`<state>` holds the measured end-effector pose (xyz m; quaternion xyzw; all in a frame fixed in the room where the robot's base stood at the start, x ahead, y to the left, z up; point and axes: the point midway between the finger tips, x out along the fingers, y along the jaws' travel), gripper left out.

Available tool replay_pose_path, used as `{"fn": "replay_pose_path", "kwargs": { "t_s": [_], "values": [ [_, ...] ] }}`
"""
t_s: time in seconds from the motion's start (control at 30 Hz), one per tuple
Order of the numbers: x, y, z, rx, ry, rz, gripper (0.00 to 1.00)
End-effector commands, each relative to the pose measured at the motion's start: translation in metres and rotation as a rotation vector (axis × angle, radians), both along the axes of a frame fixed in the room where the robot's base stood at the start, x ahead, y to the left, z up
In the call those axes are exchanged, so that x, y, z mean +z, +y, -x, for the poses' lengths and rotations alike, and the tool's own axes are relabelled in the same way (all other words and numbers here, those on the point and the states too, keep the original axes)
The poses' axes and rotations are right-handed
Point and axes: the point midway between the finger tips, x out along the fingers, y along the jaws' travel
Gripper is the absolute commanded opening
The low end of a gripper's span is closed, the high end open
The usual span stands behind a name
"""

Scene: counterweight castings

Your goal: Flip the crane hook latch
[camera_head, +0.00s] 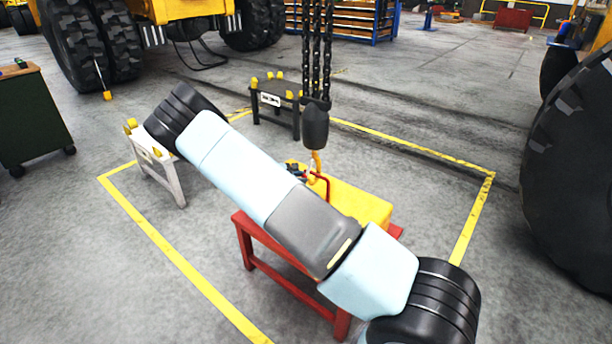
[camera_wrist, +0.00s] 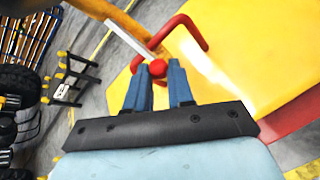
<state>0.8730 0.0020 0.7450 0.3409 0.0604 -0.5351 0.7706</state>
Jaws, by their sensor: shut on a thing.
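The orange crane hook (camera_head: 317,167) hangs under a black hook block (camera_head: 315,127) on chains, just above the yellow casting (camera_head: 362,205). In the wrist view the hook (camera_wrist: 105,12) runs in from the top left, close to the casting's red lifting loop (camera_wrist: 186,22). A thin pale bar (camera_wrist: 128,39), apparently the latch, slants down to a red ball knob (camera_wrist: 157,68). My gripper (camera_wrist: 162,74) has its blue fingers shut on this knob. In the head view my arm hides much of the casting, and the gripper is small beside the hook.
The casting rests on a red stand (camera_head: 247,240) inside a yellow floor outline. A pale stand (camera_head: 170,180) and a dark stand (camera_head: 275,105) are nearby. A green cabinet (camera_head: 30,115) is at left and a large tyre (camera_head: 575,180) at right. Floor around is open.

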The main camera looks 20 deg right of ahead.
Motion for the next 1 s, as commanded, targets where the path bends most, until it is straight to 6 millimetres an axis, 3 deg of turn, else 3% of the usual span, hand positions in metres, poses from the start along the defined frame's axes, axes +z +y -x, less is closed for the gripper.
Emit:
{"fn": "replay_pose_path", "kwargs": {
  "t_s": [0.03,0.2,0.63,1.0],
  "values": [
    [-0.012,0.009,0.004,0.012,-0.001,0.014,0.00],
    [-0.020,0.009,0.002,0.019,-0.050,0.085,0.00],
    [-0.027,0.000,-0.004,0.014,-0.063,0.096,0.00],
    [-0.023,-0.001,-0.006,0.013,-0.070,0.100,0.36]
  ]
}}
